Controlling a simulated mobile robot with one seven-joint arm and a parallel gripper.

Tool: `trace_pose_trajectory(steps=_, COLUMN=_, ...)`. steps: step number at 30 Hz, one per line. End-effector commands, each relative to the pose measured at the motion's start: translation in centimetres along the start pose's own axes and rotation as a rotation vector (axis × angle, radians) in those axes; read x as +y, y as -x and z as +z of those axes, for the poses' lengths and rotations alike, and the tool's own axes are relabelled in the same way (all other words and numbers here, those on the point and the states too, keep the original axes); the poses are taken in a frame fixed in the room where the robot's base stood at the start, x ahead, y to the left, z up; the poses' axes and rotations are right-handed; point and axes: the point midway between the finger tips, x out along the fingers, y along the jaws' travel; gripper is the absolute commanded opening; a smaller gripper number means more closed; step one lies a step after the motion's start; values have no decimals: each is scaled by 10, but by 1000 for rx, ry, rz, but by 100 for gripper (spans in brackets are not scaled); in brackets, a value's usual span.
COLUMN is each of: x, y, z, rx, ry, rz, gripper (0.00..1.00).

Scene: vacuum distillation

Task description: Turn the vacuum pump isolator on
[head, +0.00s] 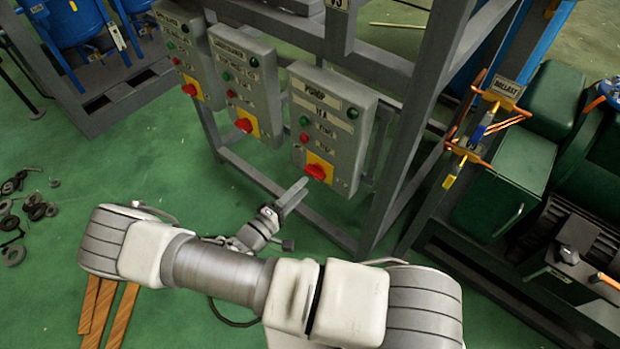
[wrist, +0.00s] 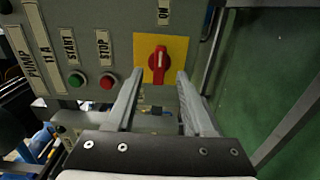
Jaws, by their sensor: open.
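The vacuum pump isolator is a red rotary knob (head: 315,172) on a yellow plate, low on the grey box labelled PUMP 11A (head: 330,125). In the wrist view the red knob (wrist: 158,60) sits on its yellow plate (wrist: 180,48), with an ON label (wrist: 164,12) beside the plate. My gripper (head: 303,183) is just in front of the knob in the head view. In the wrist view my gripper (wrist: 156,75) is open, its two fingers on either side of the knob's lower end. Whether they touch the knob I cannot tell.
Green (wrist: 76,79) and red (wrist: 106,80) push buttons sit beside the isolator. Two similar control boxes (head: 245,80) stand to the left on the grey frame (head: 385,215). Green pump machinery (head: 505,185) is at the right.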

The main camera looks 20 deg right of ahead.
Motion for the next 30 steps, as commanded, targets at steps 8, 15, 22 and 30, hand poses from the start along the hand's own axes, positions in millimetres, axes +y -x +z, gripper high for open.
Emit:
trace_pose_trajectory(steps=8, x=1, y=70, z=0, rx=3, ry=0, rz=-2, gripper=52)
trace_pose_trajectory(steps=15, x=0, y=110, z=0, rx=1, ry=-2, rz=-1, gripper=52)
trace_pose_trajectory(steps=22, x=0, y=122, z=0, rx=-1, ry=1, rz=0, gripper=52)
trace_pose_trajectory(steps=30, x=0, y=122, z=0, rx=-1, ry=0, rz=0, gripper=52)
